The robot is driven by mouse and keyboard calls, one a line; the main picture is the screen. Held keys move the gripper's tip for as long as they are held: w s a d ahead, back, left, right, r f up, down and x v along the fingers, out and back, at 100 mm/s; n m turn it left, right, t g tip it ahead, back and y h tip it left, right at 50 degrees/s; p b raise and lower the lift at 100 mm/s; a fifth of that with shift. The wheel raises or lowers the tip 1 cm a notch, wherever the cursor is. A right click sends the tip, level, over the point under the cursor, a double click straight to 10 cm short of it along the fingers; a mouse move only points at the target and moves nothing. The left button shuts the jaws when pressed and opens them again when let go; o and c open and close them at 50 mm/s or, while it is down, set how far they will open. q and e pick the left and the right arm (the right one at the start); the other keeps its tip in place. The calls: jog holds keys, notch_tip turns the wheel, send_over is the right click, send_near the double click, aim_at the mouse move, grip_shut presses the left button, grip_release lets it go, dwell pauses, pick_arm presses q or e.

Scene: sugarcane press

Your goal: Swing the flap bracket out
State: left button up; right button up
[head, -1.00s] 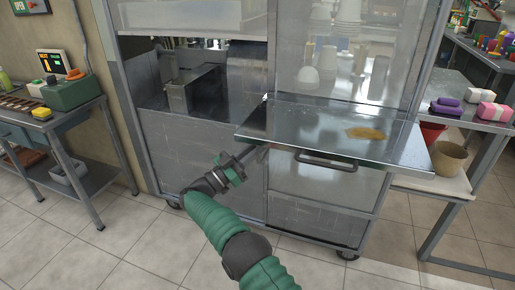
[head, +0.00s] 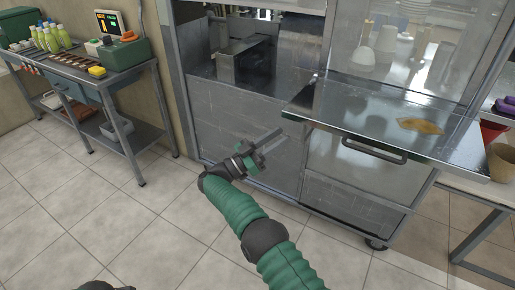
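The steel flap (head: 365,122) stands out level from the front of the press cabinet (head: 245,135), on the right. A dark handle-shaped bar (head: 374,152) shows just below its front edge. I cannot tell whether this bar is the flap bracket, and no other bracket can be clearly made out under the flap. My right gripper (head: 270,146) is in front of the lower cabinet panel, left of the flap's left corner. Its fingers look apart with nothing between them. It appears clear of the flap.
A brown patch (head: 420,126) lies on the flap. A metal side table (head: 100,82) with bottles and a green device stands at the left. Another table (head: 478,194) with a tan pot (head: 501,163) stands at the right. The tiled floor (head: 120,235) before the cabinet is clear.

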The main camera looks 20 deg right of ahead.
jog(key=b+v, duration=0.6)
jog(key=v, duration=0.3)
jog(key=shift+a, duration=0.35)
jog(key=shift+f, duration=0.15)
